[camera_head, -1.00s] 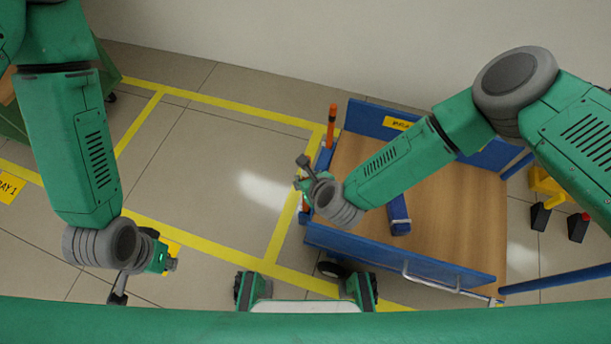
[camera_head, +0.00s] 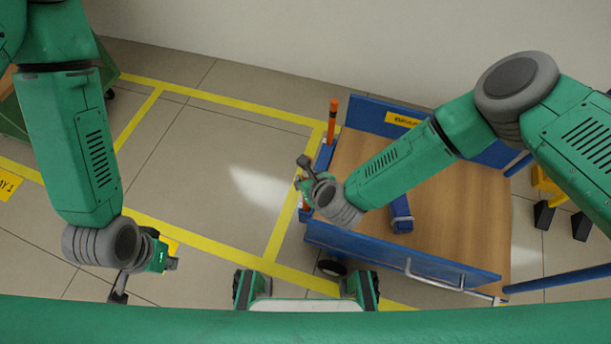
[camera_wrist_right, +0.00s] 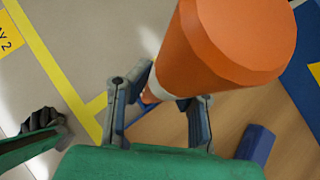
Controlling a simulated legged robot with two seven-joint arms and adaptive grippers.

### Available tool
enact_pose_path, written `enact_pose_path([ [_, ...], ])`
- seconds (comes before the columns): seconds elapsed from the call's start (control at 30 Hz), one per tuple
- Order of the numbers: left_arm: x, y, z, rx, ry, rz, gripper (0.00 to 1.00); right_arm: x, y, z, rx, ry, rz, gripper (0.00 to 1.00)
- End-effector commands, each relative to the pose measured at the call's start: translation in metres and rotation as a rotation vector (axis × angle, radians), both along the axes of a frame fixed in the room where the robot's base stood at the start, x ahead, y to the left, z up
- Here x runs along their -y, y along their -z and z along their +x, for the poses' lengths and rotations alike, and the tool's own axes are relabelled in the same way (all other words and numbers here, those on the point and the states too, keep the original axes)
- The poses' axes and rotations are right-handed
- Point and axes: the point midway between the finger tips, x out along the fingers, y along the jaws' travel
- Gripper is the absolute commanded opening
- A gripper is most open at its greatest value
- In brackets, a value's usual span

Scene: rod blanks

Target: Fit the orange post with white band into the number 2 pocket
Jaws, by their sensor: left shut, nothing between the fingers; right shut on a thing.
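My right gripper (camera_head: 300,181) is over the left edge of the wooden-decked cart. In the right wrist view my right gripper (camera_wrist_right: 172,90) is shut on the orange post (camera_wrist_right: 228,35), whose wide end rises toward the camera. Its white band (camera_wrist_right: 186,103) shows close to the fingers. In the head view the held post is mostly hidden by the gripper and wrist. A second orange post (camera_head: 332,122) with a dark band stands at the cart's far left corner. I cannot make out a number 2 pocket. My left gripper (camera_head: 171,264) is shut and empty over the floor.
The cart (camera_head: 455,215) has blue side boards and a metal handle (camera_head: 435,276). A blue block (camera_head: 401,214) lies on its deck, partly behind my right arm. Yellow lines (camera_head: 215,100) mark the open floor to its left. A green cart (camera_head: 15,110) stands far left.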

Motion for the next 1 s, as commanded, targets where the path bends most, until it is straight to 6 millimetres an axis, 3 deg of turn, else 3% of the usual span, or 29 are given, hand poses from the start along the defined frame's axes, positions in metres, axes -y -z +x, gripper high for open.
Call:
enact_pose_path([
  [1.0,0.000,0.022,0.000,0.000,0.000,0.000,0.00,0.000,0.026,0.000,0.001,0.000,0.000,0.00],
])
